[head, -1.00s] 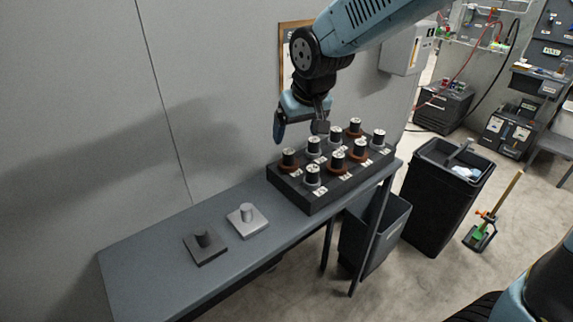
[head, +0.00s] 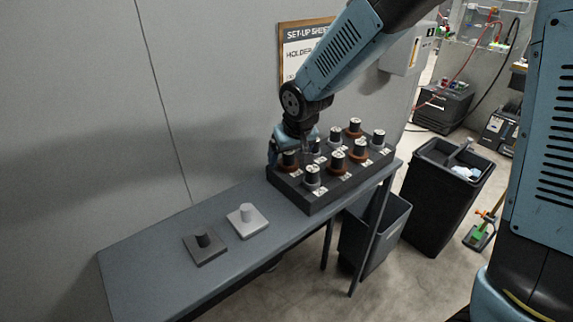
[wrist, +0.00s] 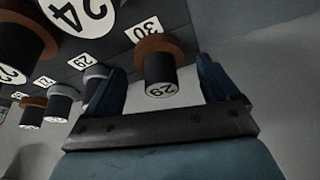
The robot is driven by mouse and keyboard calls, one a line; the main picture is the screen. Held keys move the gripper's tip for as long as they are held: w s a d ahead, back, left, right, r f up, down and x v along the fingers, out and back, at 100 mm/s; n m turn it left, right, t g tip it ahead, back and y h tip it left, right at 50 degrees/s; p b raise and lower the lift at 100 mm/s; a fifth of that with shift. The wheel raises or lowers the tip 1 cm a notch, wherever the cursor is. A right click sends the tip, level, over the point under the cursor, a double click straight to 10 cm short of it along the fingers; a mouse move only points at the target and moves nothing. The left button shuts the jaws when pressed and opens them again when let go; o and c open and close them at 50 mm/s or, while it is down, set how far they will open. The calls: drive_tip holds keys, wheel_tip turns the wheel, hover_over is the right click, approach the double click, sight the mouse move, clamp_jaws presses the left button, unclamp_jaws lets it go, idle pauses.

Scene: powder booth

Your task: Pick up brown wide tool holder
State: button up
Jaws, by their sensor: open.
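Several tool holders with black bodies stand in a dark rack (head: 312,200), some with brown flanges and some with grey ones. My gripper (head: 288,152) is low over the rack's left corner. In the wrist view my gripper (wrist: 165,85) is open, with one jaw on each side of a brown-flanged holder (wrist: 157,68). Gaps show between both jaws and this holder. In the head view the brown holder (head: 290,168) at that corner is partly hidden by my gripper.
A grey-flanged holder (wrist: 62,98) stands close to the left jaw in the wrist view. On the bench (head: 150,255), a dark fixture (head: 205,250) and a light fixture (head: 247,222) stand left of the rack. The wall is close behind. Bins (head: 440,210) stand to the right.

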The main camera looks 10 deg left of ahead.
drive_tip(key=shift+w+a+f, duration=0.1)
drive_tip(key=shift+a+f, duration=0.05)
drive_tip(key=shift+f, duration=0.3)
drive_tip(key=shift+c, duration=0.4)
drive_tip(key=c, duration=1.4)
